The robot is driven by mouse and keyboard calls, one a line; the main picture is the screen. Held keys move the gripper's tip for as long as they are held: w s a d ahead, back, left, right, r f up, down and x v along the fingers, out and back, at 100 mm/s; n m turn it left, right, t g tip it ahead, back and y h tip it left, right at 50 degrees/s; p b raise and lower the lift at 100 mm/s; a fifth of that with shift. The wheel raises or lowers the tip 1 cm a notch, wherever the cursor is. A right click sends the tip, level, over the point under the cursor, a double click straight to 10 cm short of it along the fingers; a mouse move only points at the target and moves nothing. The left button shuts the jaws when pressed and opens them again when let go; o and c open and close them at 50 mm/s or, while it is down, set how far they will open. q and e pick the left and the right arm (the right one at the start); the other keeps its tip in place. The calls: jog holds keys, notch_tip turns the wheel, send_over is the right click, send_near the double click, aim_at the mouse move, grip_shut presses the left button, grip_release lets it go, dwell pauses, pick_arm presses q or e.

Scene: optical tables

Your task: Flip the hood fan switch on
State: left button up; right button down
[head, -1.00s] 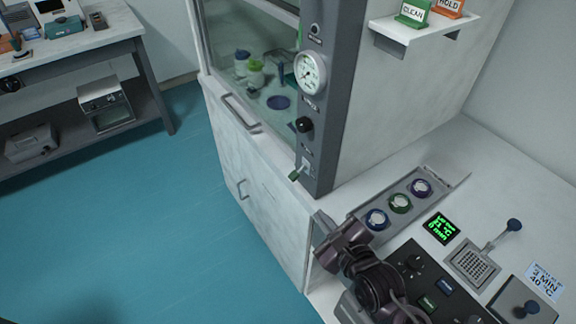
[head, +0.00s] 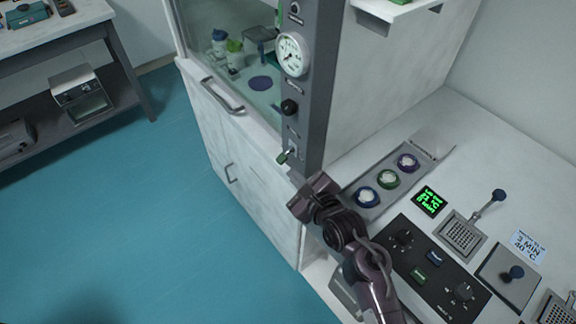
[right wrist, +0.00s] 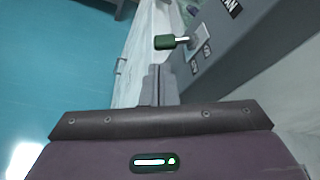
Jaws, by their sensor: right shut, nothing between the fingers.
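The hood fan switch (head: 285,157) is a small lever with a green tip, low on the grey control post (head: 307,130) of the fume hood. In the right wrist view the switch (right wrist: 172,42) juts left from its plate, beyond my fingertips; I cannot tell which way it is set. My right gripper (head: 297,179) is just below the switch in the head view, close to the post's foot. In the right wrist view its fingers (right wrist: 157,84) are together and empty, with a visible gap to the green tip. My left gripper is not in view.
A black knob (head: 289,107) and a round gauge (head: 292,54) sit above the switch. The hood's cabinet (head: 245,165) has a door handle at left. A bench at right holds colored-ring dials (head: 388,179) and a black control panel (head: 432,268). The blue floor is clear.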

aim_at(282, 159)
jog(key=x, duration=0.4)
jog(key=shift+d+p, duration=0.1)
jog(key=shift+p, duration=0.25)
